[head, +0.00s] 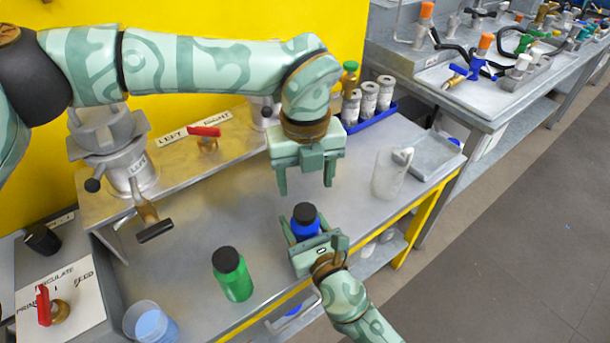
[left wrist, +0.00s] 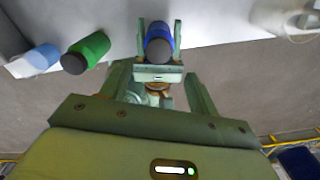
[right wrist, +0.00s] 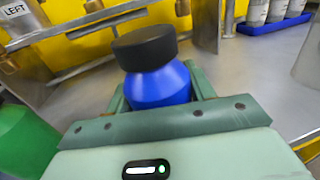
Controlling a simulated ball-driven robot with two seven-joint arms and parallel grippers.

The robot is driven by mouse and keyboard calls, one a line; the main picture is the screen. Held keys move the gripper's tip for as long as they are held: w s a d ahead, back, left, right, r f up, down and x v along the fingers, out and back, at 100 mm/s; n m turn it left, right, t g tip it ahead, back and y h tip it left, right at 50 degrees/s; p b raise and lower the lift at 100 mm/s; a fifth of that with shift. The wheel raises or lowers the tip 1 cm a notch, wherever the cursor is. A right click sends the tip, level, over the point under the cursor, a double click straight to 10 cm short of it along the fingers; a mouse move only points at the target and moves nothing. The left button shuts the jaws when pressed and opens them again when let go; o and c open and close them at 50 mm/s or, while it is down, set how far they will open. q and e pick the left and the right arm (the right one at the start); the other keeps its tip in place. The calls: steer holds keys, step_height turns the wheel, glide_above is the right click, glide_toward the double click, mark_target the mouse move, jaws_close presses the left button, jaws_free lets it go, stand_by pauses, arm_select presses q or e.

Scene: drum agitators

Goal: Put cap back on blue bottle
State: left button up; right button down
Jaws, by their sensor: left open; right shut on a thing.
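The blue bottle (head: 303,230) stands upright at the table's front edge. A black cap (head: 305,212) sits on its top; in the right wrist view the cap (right wrist: 145,47) rests over the neck of the blue bottle (right wrist: 160,88), looking slightly tilted. I cannot tell whether it is screwed tight. My right gripper (head: 312,236) is shut around the bottle's body. My left gripper (head: 305,189) is open and empty, pointing down just above the cap, apart from it. The left wrist view shows the capped blue bottle (left wrist: 160,40) beyond its open fingers.
A green bottle (head: 233,278) with a black cap stands to the left, and a beaker of blue liquid (head: 150,324) farther left. A clear jug (head: 390,172) and a blue tray (head: 370,120) with grey canisters are to the right. A valve handle (head: 154,230) juts out at left.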

mark_target(305, 211)
arm_select(q)
steer(key=n, duration=0.4)
steer(key=shift+a, duration=0.1)
steer(key=shift+f, duration=0.1)
steer(key=shift+f, duration=3.95)
steer(key=shift+c, duration=0.3)
